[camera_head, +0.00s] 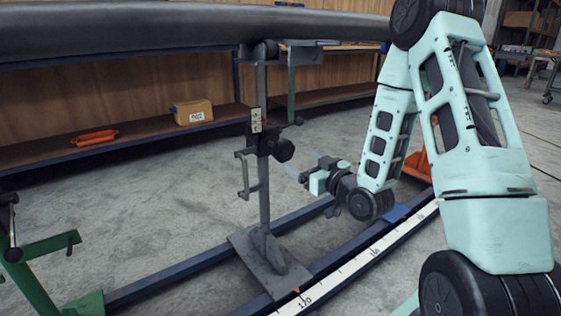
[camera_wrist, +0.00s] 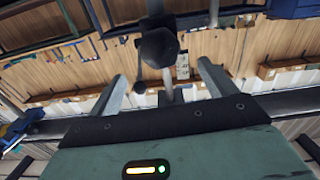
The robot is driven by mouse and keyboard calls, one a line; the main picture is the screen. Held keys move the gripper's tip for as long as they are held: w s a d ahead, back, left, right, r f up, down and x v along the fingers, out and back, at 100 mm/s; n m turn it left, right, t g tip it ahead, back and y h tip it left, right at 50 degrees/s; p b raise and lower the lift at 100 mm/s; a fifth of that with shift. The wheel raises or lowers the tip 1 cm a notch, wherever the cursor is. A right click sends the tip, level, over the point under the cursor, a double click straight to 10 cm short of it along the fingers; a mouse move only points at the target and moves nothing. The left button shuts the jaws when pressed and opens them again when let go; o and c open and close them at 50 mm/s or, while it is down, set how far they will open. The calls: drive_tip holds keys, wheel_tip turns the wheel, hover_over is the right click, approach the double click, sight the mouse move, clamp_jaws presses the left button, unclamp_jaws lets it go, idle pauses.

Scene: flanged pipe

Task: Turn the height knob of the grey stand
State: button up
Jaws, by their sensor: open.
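The grey stand (camera_head: 263,195) is upright on a foot plate on the floor rails, with a long dark pipe (camera_head: 180,32) at its top. Its black height knob (camera_head: 284,150) sticks out on the right side of the post. In the wrist view the knob (camera_wrist: 159,47) is large, ahead of the fingers and slightly left of the middle of the gap. My gripper (camera_head: 298,174) is to the right of the knob and a little lower, pointing toward the post. In the wrist view its two fingers (camera_wrist: 160,80) are wide apart with nothing between them. The knob and fingers appear apart.
A green stand (camera_head: 48,250) is at lower left. Blue rails with a white scale (camera_head: 375,250) run along the floor. Behind are shelves with a cardboard box (camera_head: 193,112) and an orange tool (camera_head: 95,137).

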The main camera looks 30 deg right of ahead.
sight(286, 152)
drive_tip(key=w+b, duration=0.1)
drive_tip(key=w, duration=0.3)
drive_tip(key=w+b, duration=0.1)
drive_tip(key=w, duration=0.2)
drive_tip(key=w+b, duration=0.2)
drive_tip(key=w, duration=0.2)
drive_tip(key=shift+w+a, duration=0.25)
drive_tip(key=shift+w, duration=0.05)
drive_tip(key=c, duration=1)
